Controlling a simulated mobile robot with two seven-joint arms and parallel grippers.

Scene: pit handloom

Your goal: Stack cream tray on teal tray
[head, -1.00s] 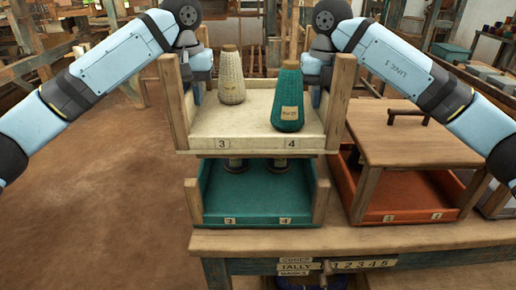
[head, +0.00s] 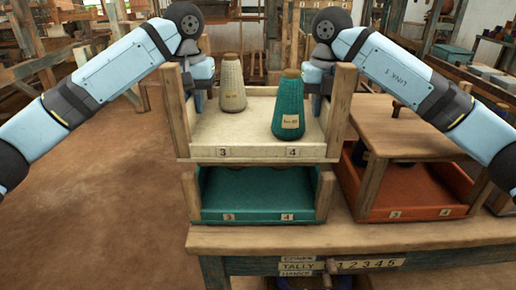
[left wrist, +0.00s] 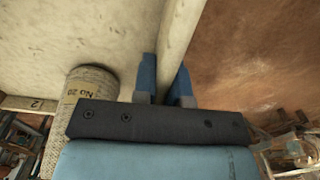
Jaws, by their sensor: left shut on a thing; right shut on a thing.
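The cream tray (head: 245,125) is held level above the teal tray (head: 255,197), with a narrow gap between them at the front. My left gripper (head: 203,92) is shut on the cream tray's left wooden side; the left wrist view shows its blue fingers (left wrist: 165,78) on both faces of that side. My right gripper (head: 318,88) is shut on the right side, its fingertips mostly hidden. A cream yarn cone (head: 232,85) and a teal yarn cone (head: 289,110) stand upright in the cream tray. The teal tray rests on the bench, its rear hidden under the cream tray.
The wooden bench (head: 350,240) carries an orange tray (head: 425,185) close at the right, partly covered by a wooden board (head: 400,135) with a handle. Open floor (head: 90,190) lies to the left. Loom frames stand behind.

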